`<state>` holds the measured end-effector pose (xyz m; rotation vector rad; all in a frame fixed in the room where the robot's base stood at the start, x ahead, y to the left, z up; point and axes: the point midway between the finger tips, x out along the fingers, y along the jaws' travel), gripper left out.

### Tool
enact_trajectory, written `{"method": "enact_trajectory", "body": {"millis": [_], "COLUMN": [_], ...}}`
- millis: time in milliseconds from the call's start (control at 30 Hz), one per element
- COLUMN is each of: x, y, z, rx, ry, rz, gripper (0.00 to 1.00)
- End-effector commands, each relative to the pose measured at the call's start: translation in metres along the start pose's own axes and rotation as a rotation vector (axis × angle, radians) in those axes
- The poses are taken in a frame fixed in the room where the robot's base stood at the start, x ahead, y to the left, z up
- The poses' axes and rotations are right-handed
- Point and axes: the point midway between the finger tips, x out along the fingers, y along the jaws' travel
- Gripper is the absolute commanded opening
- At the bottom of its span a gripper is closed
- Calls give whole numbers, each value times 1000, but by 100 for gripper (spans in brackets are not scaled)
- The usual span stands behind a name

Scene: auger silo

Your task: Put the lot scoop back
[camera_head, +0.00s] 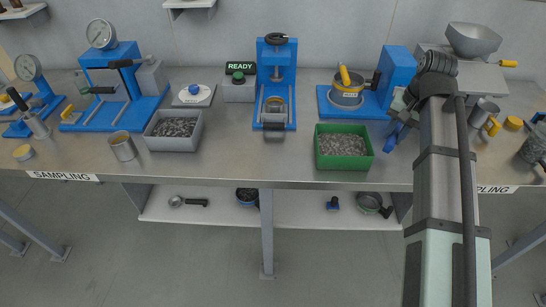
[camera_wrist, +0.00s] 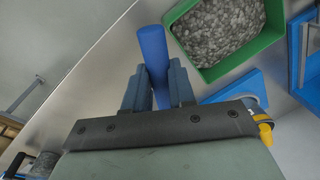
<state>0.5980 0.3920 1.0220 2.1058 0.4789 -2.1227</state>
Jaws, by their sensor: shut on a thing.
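In the wrist view my gripper (camera_wrist: 159,88) has its two fingers closed on a blue cylindrical handle (camera_wrist: 152,45), which I take to be the lot scoop's. The handle sticks out beyond the fingertips; a scoop bowl cannot be made out. In the head view a small blue part (camera_head: 394,137) shows at the left of my arm, just right of the green tray; my arm hides most of the gripper.
The green tray (camera_head: 343,168) and a grey tray (camera_head: 173,145) hold grey granules. A black-handled scoop (camera_head: 186,202) lies on the lower shelf.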

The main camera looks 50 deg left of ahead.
Motion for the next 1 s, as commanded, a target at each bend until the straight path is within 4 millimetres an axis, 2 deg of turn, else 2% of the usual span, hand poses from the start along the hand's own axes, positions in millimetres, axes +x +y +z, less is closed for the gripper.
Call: {"method": "enact_trajectory", "body": {"millis": [33, 100, 467, 733, 1000], "x": [2, 6, 21, 32, 42], "y": [-18, -39, -146, -224, -300], "z": [4, 9, 48, 86, 132], "rx": [-24, -51, -173, -228, -213], "ry": [-3, -7, -25, -33, -33], "rz": [1, 4, 17, 29, 46], "gripper": [0, 0, 0, 0, 0]}}
